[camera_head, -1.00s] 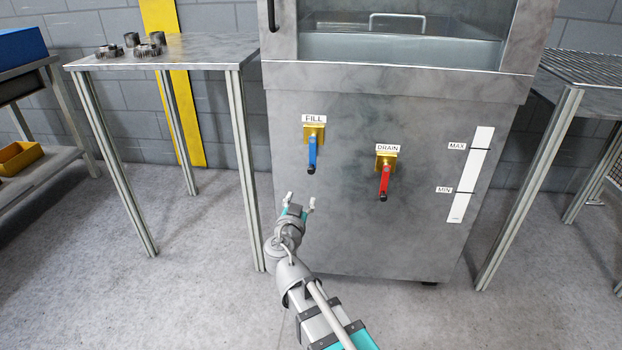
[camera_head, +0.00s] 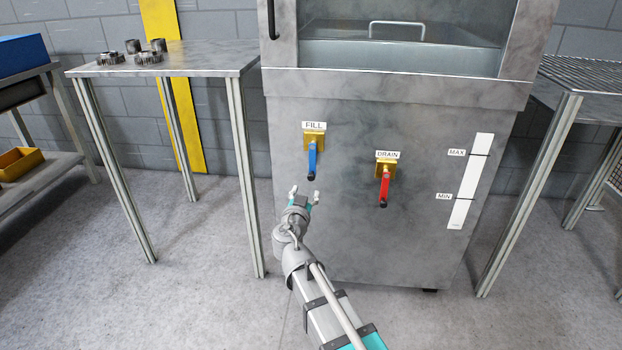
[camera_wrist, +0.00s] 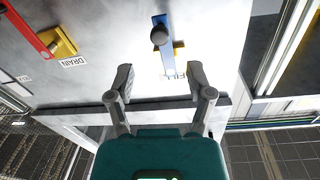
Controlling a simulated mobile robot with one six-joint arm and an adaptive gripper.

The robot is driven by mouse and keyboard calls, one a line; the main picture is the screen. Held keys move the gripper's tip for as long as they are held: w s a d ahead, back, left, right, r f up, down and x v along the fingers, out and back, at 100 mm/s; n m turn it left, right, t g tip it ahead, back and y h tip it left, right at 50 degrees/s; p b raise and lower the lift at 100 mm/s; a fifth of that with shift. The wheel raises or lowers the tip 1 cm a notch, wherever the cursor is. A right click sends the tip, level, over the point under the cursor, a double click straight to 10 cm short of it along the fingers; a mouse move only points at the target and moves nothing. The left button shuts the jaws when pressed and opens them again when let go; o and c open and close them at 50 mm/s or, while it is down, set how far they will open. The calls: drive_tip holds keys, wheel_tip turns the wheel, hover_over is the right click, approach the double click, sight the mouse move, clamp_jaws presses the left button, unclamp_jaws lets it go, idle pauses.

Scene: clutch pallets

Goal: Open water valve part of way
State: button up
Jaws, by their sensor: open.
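The fill valve has a blue lever (camera_head: 312,160) hanging straight down from a yellow mount under the FILL label (camera_head: 314,125). The drain valve has a red lever (camera_head: 384,188) hanging down under the DRAIN label (camera_head: 388,154). My gripper (camera_head: 304,196) is open and empty, just below the blue lever in the head view and apart from it. In the wrist view, which is upside down, the blue lever (camera_wrist: 164,50) lies beyond my open fingers (camera_wrist: 160,80). The red lever (camera_wrist: 28,32) is at the upper left there.
The steel washing cabinet (camera_head: 350,230) carries both valves and a white level gauge (camera_head: 469,180) marked MAX and MIN. A steel table (camera_head: 200,62) with several metal gear parts (camera_head: 143,52) stands at left. A wire-topped table (camera_head: 590,75) stands at right.

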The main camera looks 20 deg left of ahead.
sight(310, 179)
drive_tip(key=w, duration=0.2)
drive_tip(key=w+a, duration=0.1)
drive_tip(key=w, duration=0.4)
drive_tip(key=shift+w+a, duration=0.2)
drive_tip(key=shift+w, duration=0.2)
clamp_jaws()
